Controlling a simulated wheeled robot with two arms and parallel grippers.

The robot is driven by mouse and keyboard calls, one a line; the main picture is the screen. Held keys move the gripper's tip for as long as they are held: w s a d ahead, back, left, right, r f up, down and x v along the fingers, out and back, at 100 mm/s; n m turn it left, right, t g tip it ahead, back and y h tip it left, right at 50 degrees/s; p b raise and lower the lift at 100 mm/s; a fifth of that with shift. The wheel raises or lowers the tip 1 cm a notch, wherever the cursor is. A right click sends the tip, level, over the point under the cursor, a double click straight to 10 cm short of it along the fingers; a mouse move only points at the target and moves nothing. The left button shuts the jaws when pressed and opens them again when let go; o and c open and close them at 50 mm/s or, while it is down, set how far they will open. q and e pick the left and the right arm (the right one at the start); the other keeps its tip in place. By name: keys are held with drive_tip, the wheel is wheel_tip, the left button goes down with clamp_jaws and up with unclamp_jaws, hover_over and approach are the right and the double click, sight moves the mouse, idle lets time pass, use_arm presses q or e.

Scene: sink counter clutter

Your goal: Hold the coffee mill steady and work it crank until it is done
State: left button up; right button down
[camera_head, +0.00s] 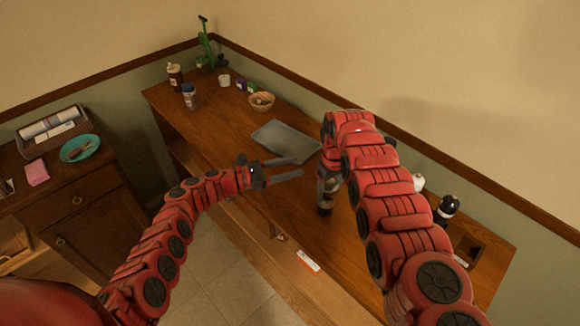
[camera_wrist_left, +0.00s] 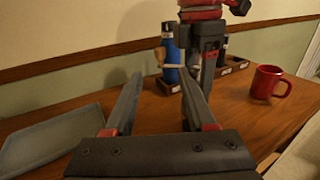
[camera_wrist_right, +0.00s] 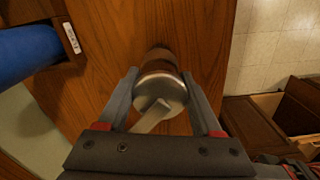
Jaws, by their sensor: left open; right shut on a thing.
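The coffee mill (camera_wrist_right: 161,88) has a round silver top and a brown lower part. In the right wrist view, it stands on the wooden counter between the fingers of my right gripper (camera_wrist_right: 160,80), which is shut on it. The flat silver crank arm (camera_wrist_right: 150,116) runs from the top back towards my gripper's base, where its end is hidden. My left gripper (camera_head: 304,166) is open and empty, left of my right gripper in the head view. In the left wrist view, the left fingers point towards the right gripper (camera_wrist_left: 207,55), which largely hides the mill.
A grey tray (camera_head: 285,141) lies behind my left gripper. A blue bottle (camera_wrist_left: 170,62) and a red mug (camera_wrist_left: 268,83) stand near the mill. A wicker basket (camera_head: 261,101) and several bottles are at the far end. The counter's front edge is close to the mill.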

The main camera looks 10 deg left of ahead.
use_arm(q)
drive_tip(key=shift+w+d, duration=0.1)
drive_tip(key=c, duration=0.5)
drive_tip(key=shift+w+d+r+m+t, duration=0.1)
drive_tip(key=shift+w+r+m+t, duration=0.15)
drive_tip(key=shift+m, duration=0.45)
drive_tip(key=c, duration=0.3)
drive_tip(key=shift+w+d+r+m+t, duration=0.15)
drive_tip(key=shift+r+m+t, duration=0.1)
drive_tip(key=shift+m, duration=0.25)
clamp_jaws()
drive_tip(key=s+a+f+m+t+y, duration=0.1)
drive_tip(key=s+a+m+t+y, duration=0.2)
drive_tip(key=s+m+t+y, duration=0.5)
drive_tip(key=w+d+m+g+h, duration=0.2)
drive_tip(key=w+d, duration=0.7)
drive_tip(key=w, duration=0.1)
drive_tip(key=shift+g, duration=0.4)
